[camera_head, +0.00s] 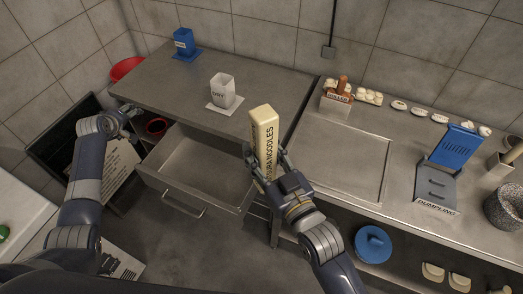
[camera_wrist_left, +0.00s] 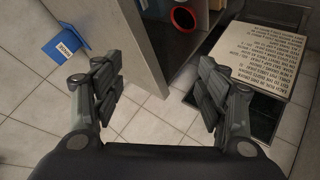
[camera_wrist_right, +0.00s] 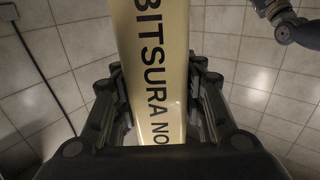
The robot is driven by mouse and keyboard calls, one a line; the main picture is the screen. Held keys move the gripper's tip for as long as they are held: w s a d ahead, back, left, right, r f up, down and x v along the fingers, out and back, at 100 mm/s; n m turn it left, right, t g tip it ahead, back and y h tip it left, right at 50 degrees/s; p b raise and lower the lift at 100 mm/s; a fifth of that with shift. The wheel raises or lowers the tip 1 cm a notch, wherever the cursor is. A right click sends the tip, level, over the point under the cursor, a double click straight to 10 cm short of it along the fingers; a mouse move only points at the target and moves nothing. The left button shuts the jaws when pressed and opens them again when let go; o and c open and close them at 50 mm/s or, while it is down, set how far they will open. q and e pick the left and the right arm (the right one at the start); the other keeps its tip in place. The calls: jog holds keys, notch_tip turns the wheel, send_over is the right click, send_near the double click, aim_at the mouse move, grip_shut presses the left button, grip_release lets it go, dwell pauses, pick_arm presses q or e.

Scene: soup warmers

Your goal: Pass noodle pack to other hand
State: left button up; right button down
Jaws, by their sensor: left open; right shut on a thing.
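A long cream noodle pack (camera_head: 264,132) with dark lettering stands nearly upright in my right gripper (camera_head: 268,166), above the open drawer's right side. In the right wrist view the noodle pack (camera_wrist_right: 152,62) lies between both fingers of the right gripper (camera_wrist_right: 155,112), which is shut on it. My left gripper (camera_head: 130,112) is at the left end of the counter, well apart from the pack. In the left wrist view the left gripper (camera_wrist_left: 155,92) has its fingers spread with nothing between them.
An empty open drawer (camera_head: 207,203) juts out below the counter (camera_head: 165,85). A white DRY container (camera_head: 222,90) and a blue holder (camera_head: 184,40) stand on the counter. A dark red round container (camera_head: 157,126) is near the left gripper. A blue DUMPLING stand (camera_head: 450,150) is at right.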

pick_arm(q)
jog(key=s+a+f+g+y, duration=0.1)
jog(key=s+a+f, duration=0.2)
jog(key=s+f, duration=0.35)
jog(key=s+a+f+g+y, duration=0.1)
jog(key=s+a+f, duration=0.2)
jog(key=s+f, duration=0.35)
jog(key=s+d+f+m+g, duration=0.2)
jog(key=s+f, duration=0.6)
jog(key=f, duration=0.3)
jog(key=s+d+f+m+g+h, duration=0.2)
jog(key=s+d+f+m, duration=0.4)
jog(key=s+d+f, duration=0.95)
jog(key=s+d+f+m+g+h, duration=0.1)
jog(key=s+d+f+m, duration=0.1)
jog(key=s+d, duration=0.5)
jog(key=s+d+f+m+g+h, duration=0.1)
jog(key=s+d+m, duration=0.3)
jog(key=s+d, duration=0.4)
jog(key=s+f, duration=0.1)
jog(key=s, duration=0.6)
jog(key=shift+s+d+m+g, duration=0.25)
jog(key=shift+m+g, duration=0.05)
